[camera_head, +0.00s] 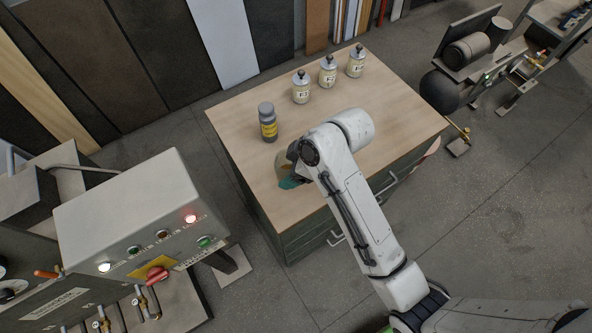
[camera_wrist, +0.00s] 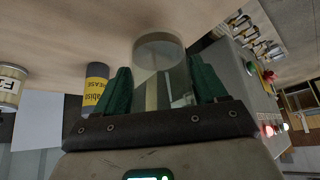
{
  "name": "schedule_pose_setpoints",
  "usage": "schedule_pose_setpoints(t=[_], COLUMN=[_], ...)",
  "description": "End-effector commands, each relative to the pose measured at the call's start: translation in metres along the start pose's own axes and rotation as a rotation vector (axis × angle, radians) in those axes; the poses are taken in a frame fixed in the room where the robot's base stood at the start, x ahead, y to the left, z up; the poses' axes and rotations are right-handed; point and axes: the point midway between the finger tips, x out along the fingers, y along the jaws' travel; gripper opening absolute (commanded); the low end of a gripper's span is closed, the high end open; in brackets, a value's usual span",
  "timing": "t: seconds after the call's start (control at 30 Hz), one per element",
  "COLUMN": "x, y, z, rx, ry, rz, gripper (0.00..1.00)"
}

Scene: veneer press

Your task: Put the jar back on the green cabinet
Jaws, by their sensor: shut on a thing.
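The green cabinet (camera_head: 236,132) has a pale wooden top and green drawer fronts with metal handles. My gripper (camera_head: 289,181) is over the near left part of its top, partly hidden behind my white arm. In the wrist view my gripper's green fingers (camera_wrist: 161,82) are shut on the clear glass jar (camera_wrist: 158,52), one on each side. The jar's round end points towards the wooden top. I cannot tell whether it touches the top.
A grey grease bottle with a yellow label (camera_head: 267,122) stands on the cabinet top near the gripper. Labelled cans (camera_head: 301,88) stand in a row at the back. A grey control box (camera_head: 130,215) with lit buttons is at the left. The top's right part is clear.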

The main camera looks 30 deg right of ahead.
Motion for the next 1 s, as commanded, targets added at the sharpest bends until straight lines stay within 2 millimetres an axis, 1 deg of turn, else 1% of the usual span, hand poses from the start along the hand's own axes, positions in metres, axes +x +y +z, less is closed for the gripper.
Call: schedule_pose_setpoints(t=[0.03,0.17,0.27,0.4,0.5,0.87,0.9,1.0], x=[0.002,0.007,0.013,0.030,0.037,0.041,0.040,0.040], y=[0.004,0.008,0.015,0.013,0.013,0.013,0.013,0.013], z=[0.003,0.009,0.018,0.027,0.031,0.032,0.032,0.032], rx=[0.003,0.001,0.004,0.002,0.001,0.000,0.000,0.000], ry=[0.001,0.000,-0.001,-0.002,-0.001,0.000,0.000,0.000], rz=[0.001,0.001,0.002,-0.001,0.001,0.001,0.001,0.001], gripper=[0.30,0.30,0.30,0.30,0.30,0.30,0.75,0.84])
